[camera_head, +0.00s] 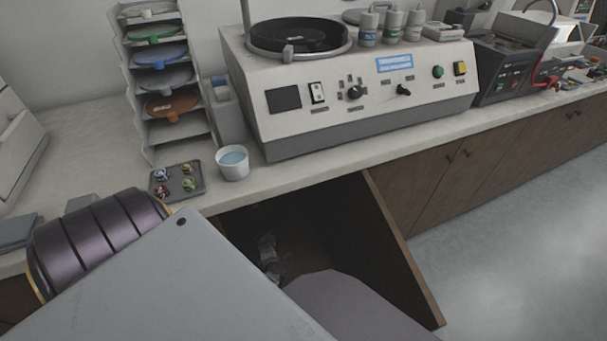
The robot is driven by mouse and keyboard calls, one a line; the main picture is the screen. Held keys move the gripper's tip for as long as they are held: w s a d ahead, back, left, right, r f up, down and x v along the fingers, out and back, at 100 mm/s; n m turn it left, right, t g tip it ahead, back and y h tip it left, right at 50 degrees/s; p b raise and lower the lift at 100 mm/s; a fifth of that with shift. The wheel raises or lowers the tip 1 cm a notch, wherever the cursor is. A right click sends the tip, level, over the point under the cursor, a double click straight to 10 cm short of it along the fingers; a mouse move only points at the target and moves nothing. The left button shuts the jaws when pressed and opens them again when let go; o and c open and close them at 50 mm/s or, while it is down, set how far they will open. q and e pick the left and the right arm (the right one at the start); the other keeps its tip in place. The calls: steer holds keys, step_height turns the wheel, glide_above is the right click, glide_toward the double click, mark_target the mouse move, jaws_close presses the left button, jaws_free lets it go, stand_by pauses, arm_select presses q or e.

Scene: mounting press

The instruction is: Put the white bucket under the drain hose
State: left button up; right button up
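No white bucket that I can make out for sure shows in the head view. The only white vessel is a small round tub (233,168) with pale blue liquid, upright on the counter. No drain hose can be made out. My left gripper (268,255) shows small and dim inside the dark opening of the cabinet under the counter. My own arm partly hides that opening. Whether its fingers are open or shut, or hold anything, cannot be told. My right gripper is not in view.
The cabinet door (405,250) stands open to the right of the opening. The polishing machine (350,85) stands on the counter above. A small tray (192,194) with several colourful pieces lies beside the tub. A rack of discs (160,75) stands behind. The floor (520,230) at right is clear.

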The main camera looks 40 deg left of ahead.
arm_select(q)
steer(key=w+d+r+m+t+h, duration=0.3)
steer(key=w+d+r+m+h, duration=0.1)
steer(key=w+d+m, duration=0.3)
steer(key=w+d+r+m+t+h, duration=0.3)
steer(key=w+d+r+m+h, duration=0.15)
steer(key=d+m, duration=0.4)
steer(key=s+d+r+m+g+h, duration=0.25)
steer(key=d+m+h, duration=0.35)
steer(key=d, duration=0.6)
steer(key=s+d+r+m+g+y, duration=0.1)
steer(key=s+d+r+m+g, duration=0.1)
steer(key=s+m, duration=0.5)
steer(key=s+d+r+m+g+y, duration=0.2)
steer(key=s+r+m+g, duration=0.2)
steer(key=s+m+g, duration=0.1)
steer(key=s+m, duration=0.1)
steer(key=s, duration=0.1)
steer(key=shift+s+r+m+g, duration=0.25)
steer(key=shift+s+m+g, duration=0.1)
steer(key=shift+s+y, duration=0.1)
steer(key=shift+y, duration=0.15)
